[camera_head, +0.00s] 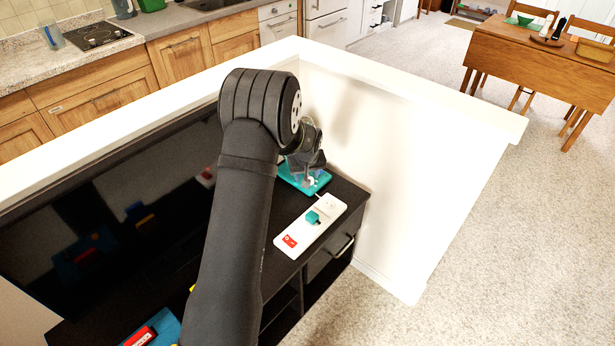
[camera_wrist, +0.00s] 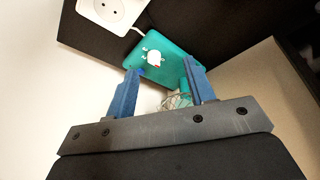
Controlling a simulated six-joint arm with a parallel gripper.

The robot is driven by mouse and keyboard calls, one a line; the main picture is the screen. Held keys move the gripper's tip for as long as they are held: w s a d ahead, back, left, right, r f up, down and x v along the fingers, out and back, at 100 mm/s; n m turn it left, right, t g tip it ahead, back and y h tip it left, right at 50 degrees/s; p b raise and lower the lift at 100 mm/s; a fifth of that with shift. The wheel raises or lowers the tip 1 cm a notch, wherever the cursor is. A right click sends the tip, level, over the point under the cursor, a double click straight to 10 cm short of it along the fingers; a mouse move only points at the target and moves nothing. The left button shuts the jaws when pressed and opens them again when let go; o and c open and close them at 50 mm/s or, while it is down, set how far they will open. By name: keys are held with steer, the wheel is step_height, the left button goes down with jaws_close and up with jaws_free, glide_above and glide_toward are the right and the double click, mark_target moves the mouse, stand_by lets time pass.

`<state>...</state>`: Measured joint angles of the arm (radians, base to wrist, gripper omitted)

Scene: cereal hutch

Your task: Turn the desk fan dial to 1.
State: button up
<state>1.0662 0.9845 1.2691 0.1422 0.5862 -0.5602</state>
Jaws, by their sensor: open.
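The desk fan's teal base (camera_head: 294,181) sits at the back corner of the black cabinet top, partly hidden by my arm in the head view. In the wrist view the teal base (camera_wrist: 188,75) carries a small white dial (camera_wrist: 154,60) with a red mark and white marks around it. The setting it points to is too small to read. My gripper (camera_wrist: 161,66) is open, its blue fingers on either side of the view of the dial, apparently empty. A teal part and thin wire of the fan show between the fingers.
A white power strip (camera_head: 292,240) with a red switch and a teal plug (camera_head: 312,217) lies in front of the fan. A white half wall (camera_head: 360,130) stands close behind. A black screen (camera_head: 110,210) is at the left. Blue and red items (camera_head: 142,338) lie at the near end.

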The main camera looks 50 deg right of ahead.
steer(key=w+d+r+m, duration=0.1)
steer(key=d+r+m, duration=0.1)
steer(key=d+r, duration=0.2)
glide_toward(310, 178)
steer(key=shift+t+h, duration=0.3)
steer(key=x, duration=0.9)
steer(key=shift+s+a+f, duration=0.15)
steer(key=shift+s+f, duration=0.1)
steer(key=shift+f, duration=0.1)
steer(key=c, duration=1)
steer(key=shift+o, duration=0.2)
